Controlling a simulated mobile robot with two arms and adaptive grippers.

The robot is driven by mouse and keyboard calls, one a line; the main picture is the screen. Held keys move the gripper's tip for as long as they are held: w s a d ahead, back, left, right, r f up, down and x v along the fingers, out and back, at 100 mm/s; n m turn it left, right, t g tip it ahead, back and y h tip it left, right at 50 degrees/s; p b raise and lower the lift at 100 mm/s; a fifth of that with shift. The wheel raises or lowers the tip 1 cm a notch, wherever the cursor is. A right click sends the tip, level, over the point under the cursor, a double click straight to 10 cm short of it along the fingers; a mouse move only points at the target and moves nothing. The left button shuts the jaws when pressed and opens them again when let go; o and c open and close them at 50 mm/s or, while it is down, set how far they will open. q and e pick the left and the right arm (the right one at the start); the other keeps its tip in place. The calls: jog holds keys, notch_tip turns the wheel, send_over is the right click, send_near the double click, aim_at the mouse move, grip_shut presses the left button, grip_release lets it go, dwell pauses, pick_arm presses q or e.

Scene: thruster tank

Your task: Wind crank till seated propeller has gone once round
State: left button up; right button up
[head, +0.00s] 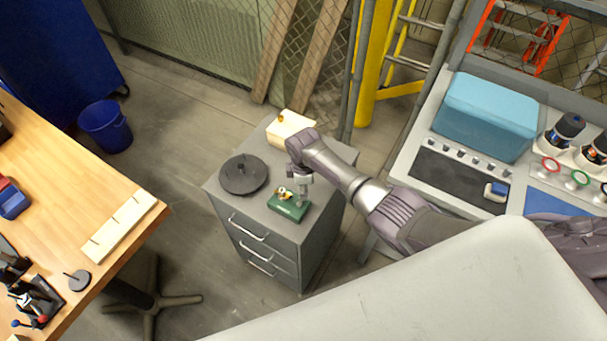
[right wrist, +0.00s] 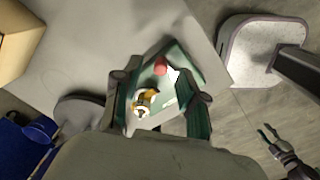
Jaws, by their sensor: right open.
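A small green-based stand (head: 287,208) sits on top of the grey drawer cabinet, near its front edge. A yellow-and-white propeller (head: 284,193) is on its left part; the propeller also shows in the right wrist view (right wrist: 144,102). A red knob (right wrist: 160,66), seemingly the crank's handle, shows on the stand in the right wrist view. My right gripper (right wrist: 162,103) is open above the stand, its fingers on either side in that view. I cannot tell whether it touches anything. My left gripper (right wrist: 269,138) appears open and empty, low at the right of the right wrist view.
The cabinet (head: 262,241) also bears a dark round disc with a peg (head: 243,175) and a pale wooden block (head: 288,127). A wooden workbench (head: 100,190) stands left, a blue bin (head: 106,127) behind it. A grey console (head: 410,160) with a light-blue box (head: 485,116) stands right.

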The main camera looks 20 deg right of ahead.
notch_tip(320, 180, up, 10)
jog(key=shift+s+f, duration=0.15)
jog(key=shift+s, duration=0.05)
jog(key=shift+a, duration=0.1)
dwell(0.4)
jog(key=s+a+f+m+t+y, duration=0.1)
jog(key=s+a+m, duration=0.15)
jog(key=s, duration=0.55)
jog(key=s+a+f+m, duration=0.1)
jog(key=s+m, duration=0.2)
jog(key=s, duration=0.4)
jog(key=s+d+r+m+t, duration=0.1)
jog(key=s+d+r+m, duration=0.2)
jog(key=s, duration=0.4)
jog(key=s+d+r+m+t, duration=0.1)
jog(key=s+d+r+m, duration=0.1)
jog(key=s+r+m, duration=0.4)
jog(key=s+f+n+g+b, duration=0.1)
jog(key=s+f+b, duration=0.15)
jog(key=f, duration=1.55)
jog(key=s+f+n+b, duration=0.15)
jog(key=f+b, duration=0.25)
jog(key=f, duration=1.3)
jog(key=s+d+f+g+b, duration=0.1)
jog(key=s+d+f+b, duration=0.1)
jog(key=s+f, duration=1.3)
notch_tip(320, 180, down, 3)
jog(key=shift+d+f+h+b, duration=0.1)
jog(key=shift+d+h+b, duration=0.25)
jog(key=shift+b, duration=0.25)
